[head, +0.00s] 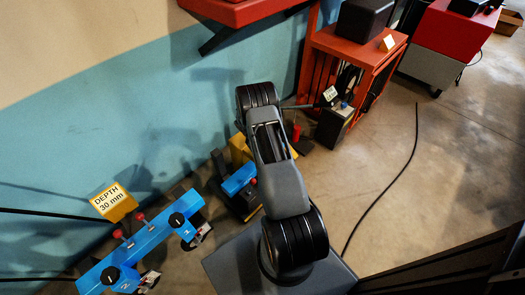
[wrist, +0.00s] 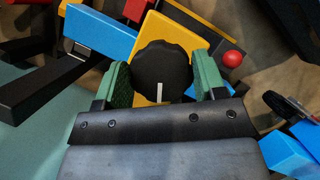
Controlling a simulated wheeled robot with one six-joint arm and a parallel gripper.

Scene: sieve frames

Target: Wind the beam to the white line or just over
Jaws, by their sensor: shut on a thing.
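In the wrist view my gripper (wrist: 162,76) has its two green pads on either side of a round black knob (wrist: 162,62), shut on it. The knob carries a short white mark pointing toward my gripper's body, and a yellow plate (wrist: 152,112) lies behind it. A blue beam (wrist: 100,32) runs up-left of the knob. A blue beam (head: 238,179) also shows in the head view, just left of my arm. In the head view my arm hides the gripper and the knob. I cannot make out a white line for the beam in either view.
A blue bar (head: 150,243) with red and black knobs and a yellow "DEPTH 30 mm" sign (head: 114,202) stand at the left. A red ball knob (wrist: 232,59) is close right of my gripper. An orange-red bench (head: 350,47) stands behind. A black cable (head: 395,180) crosses open floor at right.

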